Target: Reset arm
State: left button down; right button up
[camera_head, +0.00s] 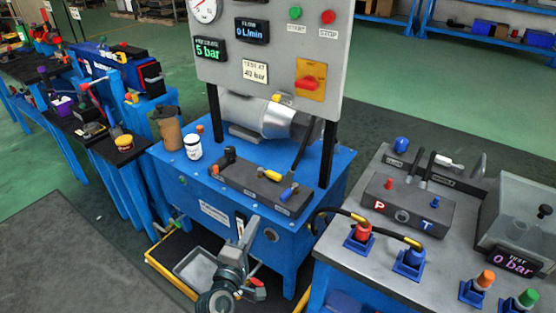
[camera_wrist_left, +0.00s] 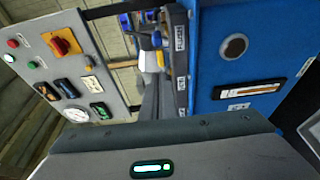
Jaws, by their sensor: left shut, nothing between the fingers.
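My left gripper (camera_head: 248,232) is low in front of the blue hydraulic power unit (camera_head: 225,215), pointing up in the head view. Its fingers are shut and empty, and it holds nothing. In the left wrist view the blue cabinet (camera_wrist_left: 210,60) fills the right side and the grey gauge panel (camera_wrist_left: 70,60) stands tilted at the left. The grey housing of my wrist covers the bottom of that view. My right gripper is in neither view.
A yellow-edged floor tray (camera_head: 172,270) lies beside my left arm. A white cup (camera_head: 193,147) and a brown cup (camera_head: 168,128) stand on the unit's top. At right is a bench with a P/T manifold (camera_head: 405,205) and hoses in red and blue holders. Open floor is at lower left.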

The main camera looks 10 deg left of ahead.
pick_arm(q)
jog(key=s+d+f+m+g+p, duration=0.1)
jog(key=s+f+m+g, duration=0.4)
jog(key=f, duration=0.8)
jog(key=s+d+f+m+g+p, duration=0.15)
jog(key=s+f+m, duration=0.35)
jog(key=s+f, duration=0.5)
jog(key=s+a+f+m+g+p, duration=0.1)
jog(key=s+a+f+m+g, duration=0.1)
jog(key=s+f, duration=0.7)
jog(key=s+a+f+m+g+y+p, duration=0.1)
jog(key=s+a+f+m+g, duration=0.1)
jog(key=s+f+m+g, duration=0.2)
jog(key=s+f+m, duration=0.3)
jog(key=s+f, duration=0.2)
jog(key=shift+s+a, duration=0.2)
jog(key=shift+s, duration=0.2)
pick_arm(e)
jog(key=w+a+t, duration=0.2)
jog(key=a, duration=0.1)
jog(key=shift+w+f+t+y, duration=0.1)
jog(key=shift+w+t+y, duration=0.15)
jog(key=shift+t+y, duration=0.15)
